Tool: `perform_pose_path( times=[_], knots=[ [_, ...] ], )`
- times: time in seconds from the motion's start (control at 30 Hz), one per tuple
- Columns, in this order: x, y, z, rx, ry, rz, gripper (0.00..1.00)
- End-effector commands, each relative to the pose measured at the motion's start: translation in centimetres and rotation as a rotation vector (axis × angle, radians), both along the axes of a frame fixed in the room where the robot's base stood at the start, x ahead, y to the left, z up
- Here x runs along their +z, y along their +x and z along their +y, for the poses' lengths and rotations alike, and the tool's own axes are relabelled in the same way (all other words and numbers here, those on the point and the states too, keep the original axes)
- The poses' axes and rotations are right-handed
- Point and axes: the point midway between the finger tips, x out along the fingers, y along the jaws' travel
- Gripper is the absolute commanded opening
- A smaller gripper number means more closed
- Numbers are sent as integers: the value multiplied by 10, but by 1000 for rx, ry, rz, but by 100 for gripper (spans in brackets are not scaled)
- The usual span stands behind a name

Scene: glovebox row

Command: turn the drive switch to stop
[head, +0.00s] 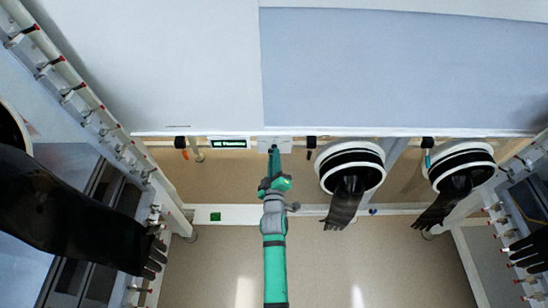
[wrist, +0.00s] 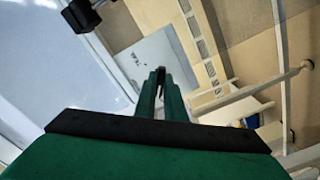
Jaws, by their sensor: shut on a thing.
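My gripper (head: 274,151) is at the end of my green arm, reaching up to a small pale box (head: 281,144) on the front edge of the glovebox row. In the wrist view my gripper (wrist: 160,76) has its two green fingers close together over a light grey panel (wrist: 143,53) with small dark marks. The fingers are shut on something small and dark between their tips. This is likely the drive switch, but the fingers hide most of it and I cannot tell which way it points.
A lit green display (head: 229,143) is left of my gripper. Black glove ports with hanging gloves (head: 345,203) are to the right, and another long black glove (head: 75,220) reaches in from the left. Rails with valves line both sides. The floor (head: 330,255) below is clear.

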Motion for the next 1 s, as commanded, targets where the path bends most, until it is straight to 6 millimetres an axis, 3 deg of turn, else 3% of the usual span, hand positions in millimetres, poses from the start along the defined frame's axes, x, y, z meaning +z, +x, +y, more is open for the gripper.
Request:
perform_pose_path(
  times=[0.5, 1.0],
  knots=[
    [-1, 0, -2, -2, 325, 2, 0],
    [-1, -1, -2, -2, 405, 2, 0]
  ],
)
